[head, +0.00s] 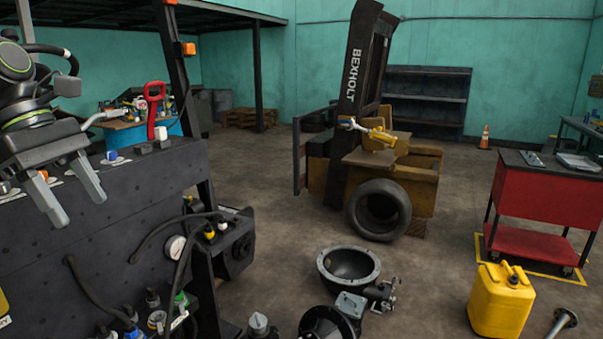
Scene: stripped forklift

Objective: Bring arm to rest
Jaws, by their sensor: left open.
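My left gripper (78,202) is at the left edge of the head view. Its two grey fingers point down and are spread apart, with nothing between them. It hangs in front of or over the dark panel (140,215) of the machine at the left; whether it touches the panel cannot be told. My left arm comes in above it, with black links and a green ring. My right gripper is not in the view.
A stripped forklift (352,180) stands mid-floor. A red cart (548,190) and a yellow jerrycan (501,300) are at the right. Metal parts, including a round housing (348,268), lie on the floor at the front. Hoses and a gauge (175,247) stick out from the dark panel.

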